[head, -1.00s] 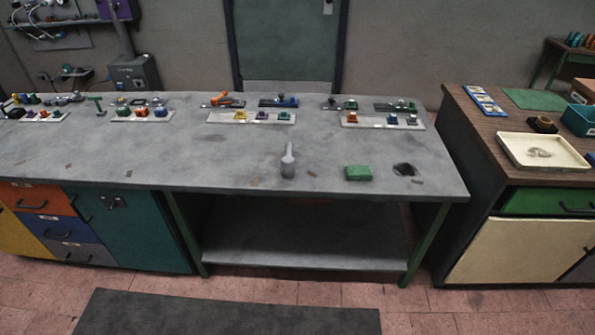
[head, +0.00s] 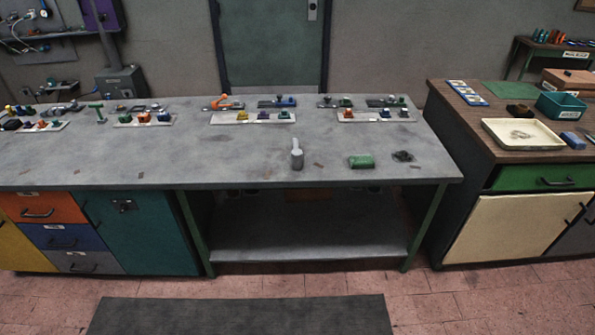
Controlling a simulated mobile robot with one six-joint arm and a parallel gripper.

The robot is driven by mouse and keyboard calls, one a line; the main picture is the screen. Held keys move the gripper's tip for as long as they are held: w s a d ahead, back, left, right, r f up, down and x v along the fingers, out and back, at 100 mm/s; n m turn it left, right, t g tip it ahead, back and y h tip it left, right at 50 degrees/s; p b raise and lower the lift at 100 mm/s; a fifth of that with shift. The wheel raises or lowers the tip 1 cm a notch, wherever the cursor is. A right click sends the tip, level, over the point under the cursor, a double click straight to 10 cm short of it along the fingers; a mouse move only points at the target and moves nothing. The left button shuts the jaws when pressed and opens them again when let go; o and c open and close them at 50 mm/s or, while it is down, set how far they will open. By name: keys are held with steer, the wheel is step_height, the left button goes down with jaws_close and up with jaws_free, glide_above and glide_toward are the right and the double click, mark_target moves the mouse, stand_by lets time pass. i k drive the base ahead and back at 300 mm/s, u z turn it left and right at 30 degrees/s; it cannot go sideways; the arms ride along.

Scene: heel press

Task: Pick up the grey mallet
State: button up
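A grey mallet-like object (head: 297,155) stands near the front edge of the grey workbench (head: 200,165), right of the bench's middle. It looks upright, with a thin part above and a thicker part below. A green block (head: 361,161) lies to its right, apart from it. My gripper is not in view, and nothing is seen touching the mallet.
A small dark object (head: 402,156) lies right of the green block. Trays of coloured parts (head: 252,118) line the bench's back. A wooden-topped cabinet with a cream tray (head: 522,134) stands at right. The floor in front has a dark mat (head: 240,315).

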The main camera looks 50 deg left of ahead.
mark_target(296, 159)
steer(key=k, duration=1.55)
steer(key=u, duration=4.15)
steer(key=i, duration=0.15)
steer(key=z, duration=2)
steer(key=i, duration=1.15)
